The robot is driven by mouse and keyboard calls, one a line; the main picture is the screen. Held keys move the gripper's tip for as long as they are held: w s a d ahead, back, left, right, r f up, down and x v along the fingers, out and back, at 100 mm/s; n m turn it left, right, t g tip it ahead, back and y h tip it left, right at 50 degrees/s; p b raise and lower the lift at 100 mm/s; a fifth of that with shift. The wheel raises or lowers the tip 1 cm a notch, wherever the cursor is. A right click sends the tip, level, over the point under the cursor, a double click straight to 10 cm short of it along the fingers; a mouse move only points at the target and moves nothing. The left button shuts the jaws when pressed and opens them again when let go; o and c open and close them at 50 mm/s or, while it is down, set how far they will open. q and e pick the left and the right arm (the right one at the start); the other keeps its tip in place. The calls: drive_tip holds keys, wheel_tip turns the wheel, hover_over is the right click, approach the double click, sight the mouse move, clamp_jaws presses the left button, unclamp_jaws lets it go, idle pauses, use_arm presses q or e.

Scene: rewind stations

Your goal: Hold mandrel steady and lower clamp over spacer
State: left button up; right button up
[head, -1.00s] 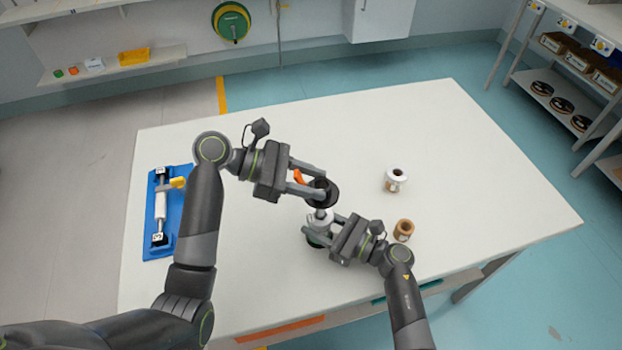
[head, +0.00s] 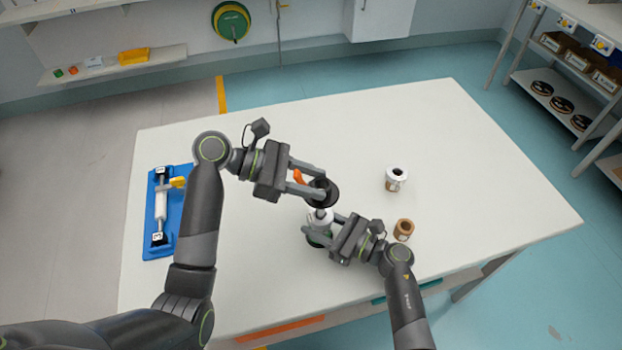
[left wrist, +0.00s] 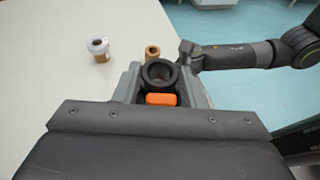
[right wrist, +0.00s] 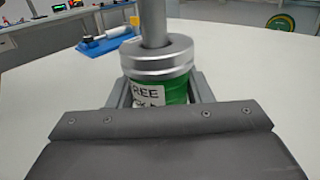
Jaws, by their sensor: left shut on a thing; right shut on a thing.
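My left gripper (head: 320,184) is shut on the black ring-shaped clamp (head: 326,194) with an orange lever (head: 299,177). In the left wrist view the clamp (left wrist: 160,72) sits between the fingers, its hole facing up, with the orange lever (left wrist: 160,99) below it. My right gripper (head: 320,228) is lower and shut on the mandrel's green, labelled base (right wrist: 172,92). The mandrel's grey rod (right wrist: 153,22) stands upright through a silver ring, seemingly the spacer (right wrist: 158,57). In the head view the clamp is above the base; the exact gap is hidden.
A white-topped brown spool (head: 396,180) and a brown spool (head: 404,229) stand right of the grippers on the white table (head: 480,160). A blue tray (head: 151,222) with a roller lies at the left. The table's far right is clear.

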use_arm(q)
drive_tip(key=shift+f, duration=3.65)
drive_tip(key=o, duration=1.2)
drive_tip(key=shift+c, duration=0.2)
drive_tip(key=shift+f, duration=0.1)
drive_tip(key=shift+a, duration=0.1)
drive_tip(key=v, duration=1.2)
use_arm(e)
drive_tip(key=o, duration=1.2)
drive_tip(key=shift+d, duration=0.1)
